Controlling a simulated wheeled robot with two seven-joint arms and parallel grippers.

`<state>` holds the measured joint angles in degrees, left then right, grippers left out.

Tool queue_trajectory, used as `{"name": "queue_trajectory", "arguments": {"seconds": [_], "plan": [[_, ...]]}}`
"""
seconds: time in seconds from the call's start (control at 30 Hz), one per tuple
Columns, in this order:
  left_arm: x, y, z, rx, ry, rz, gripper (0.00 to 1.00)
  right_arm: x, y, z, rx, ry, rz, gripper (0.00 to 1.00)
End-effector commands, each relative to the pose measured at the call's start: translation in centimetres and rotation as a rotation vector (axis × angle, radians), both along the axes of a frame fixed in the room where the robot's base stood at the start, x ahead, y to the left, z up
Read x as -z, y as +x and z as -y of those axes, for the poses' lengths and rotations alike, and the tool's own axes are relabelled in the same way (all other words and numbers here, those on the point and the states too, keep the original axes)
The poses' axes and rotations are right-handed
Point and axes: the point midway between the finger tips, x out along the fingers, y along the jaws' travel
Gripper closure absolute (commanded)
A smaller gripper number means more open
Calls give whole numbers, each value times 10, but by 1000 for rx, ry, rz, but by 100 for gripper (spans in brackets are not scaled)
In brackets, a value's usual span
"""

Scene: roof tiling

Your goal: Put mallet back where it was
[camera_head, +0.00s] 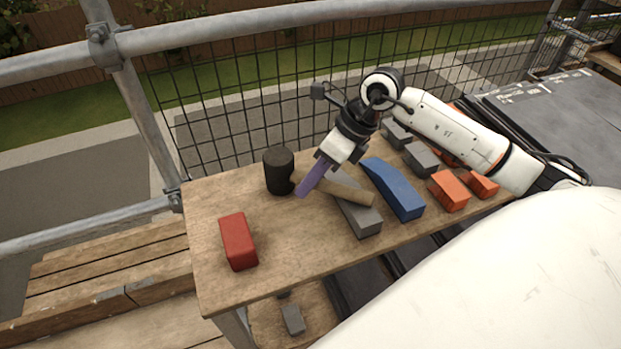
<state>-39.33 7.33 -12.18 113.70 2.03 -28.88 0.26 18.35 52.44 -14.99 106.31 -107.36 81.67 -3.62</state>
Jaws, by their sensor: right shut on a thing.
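The mallet has a black head (279,171) and a pale wooden handle (350,191). It is at the wooden table's (285,270) far left part, with its handle pointing right over a grey block (362,219). My right gripper (311,181) reaches in from the right and is shut on the mallet's handle close to the head. Its purple finger covers part of the handle. Whether the head touches the tabletop is hard to tell. My left gripper is not in view.
A red block (238,241) lies at the front left, a blue block (396,189) right of the handle. Grey (421,157) and orange blocks (449,190) crowd the right end. Wire mesh (225,110) and a metal rail (240,31) stand behind. The table's left front is mostly bare.

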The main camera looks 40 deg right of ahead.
Motion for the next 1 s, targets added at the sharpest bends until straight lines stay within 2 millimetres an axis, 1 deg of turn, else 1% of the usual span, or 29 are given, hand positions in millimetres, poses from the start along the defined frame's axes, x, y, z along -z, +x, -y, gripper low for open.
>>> {"name": "queue_trajectory", "arguments": {"seconds": [0.03,0.1,0.13,0.37,0.47,0.6,0.67,0.9,1.0], "plan": [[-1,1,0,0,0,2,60,-1,0,0,0,0,1,74],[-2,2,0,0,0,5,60,-1,0,0,0,0,1,62],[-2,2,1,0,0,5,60,-1,0,0,0,0,1,60],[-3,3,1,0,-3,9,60,-1,0,0,1,0,1,60],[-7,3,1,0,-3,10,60,-4,0,0,0,0,1,60],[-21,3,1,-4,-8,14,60,-20,1,-1,0,1,3,60],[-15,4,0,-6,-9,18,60,-25,-2,7,2,-3,4,60],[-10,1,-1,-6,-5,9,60,-74,-17,29,2,-6,4,60],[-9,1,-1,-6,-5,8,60,-91,-23,37,2,-5,3,60]]}}
